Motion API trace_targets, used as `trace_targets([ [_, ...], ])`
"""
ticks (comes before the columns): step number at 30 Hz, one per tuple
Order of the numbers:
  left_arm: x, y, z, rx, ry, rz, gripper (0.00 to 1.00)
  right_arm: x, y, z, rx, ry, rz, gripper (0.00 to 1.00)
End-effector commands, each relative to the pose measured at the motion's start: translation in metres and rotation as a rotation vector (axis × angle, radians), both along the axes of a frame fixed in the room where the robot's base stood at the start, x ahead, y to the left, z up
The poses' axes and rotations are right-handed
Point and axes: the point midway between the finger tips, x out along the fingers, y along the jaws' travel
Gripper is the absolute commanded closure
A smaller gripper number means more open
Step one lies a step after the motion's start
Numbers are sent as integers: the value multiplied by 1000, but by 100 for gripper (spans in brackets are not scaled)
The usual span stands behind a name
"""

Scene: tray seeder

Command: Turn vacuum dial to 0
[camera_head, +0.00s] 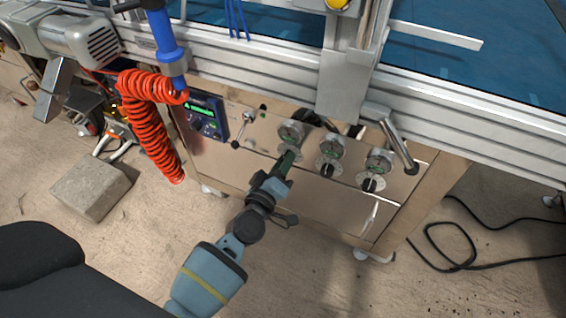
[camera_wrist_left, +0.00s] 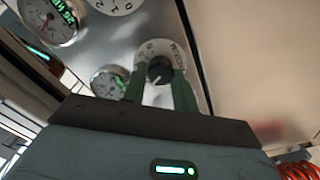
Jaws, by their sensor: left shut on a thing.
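A dial with a black knob (camera_wrist_left: 160,69) and a pale numbered ring sits on the metal panel in the left wrist view. My left gripper (camera_wrist_left: 160,78) has its green fingers on both sides of this knob and is shut on it. A white mark on the knob points toward the bottom of that view. In the head view, my left gripper (camera_head: 287,157) is at the leftmost dial, below the leftmost gauge (camera_head: 291,131), and hides most of it. My right gripper is not in view.
Two more gauges and black knobs, the middle knob (camera_head: 326,170) and right knob (camera_head: 369,185), sit to the right. A lever (camera_head: 244,129) and a display box (camera_head: 206,115) are left. A red coiled hose (camera_head: 152,130) hangs further left.

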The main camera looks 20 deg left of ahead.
Motion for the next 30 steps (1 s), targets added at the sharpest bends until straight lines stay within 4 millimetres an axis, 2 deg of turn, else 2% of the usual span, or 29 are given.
trace_targets([
  [16,-1,0,-2,-520,20,-1,94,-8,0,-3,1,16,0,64],
  [30,-1,0,-2,-926,34,0,94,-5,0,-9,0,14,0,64],
])
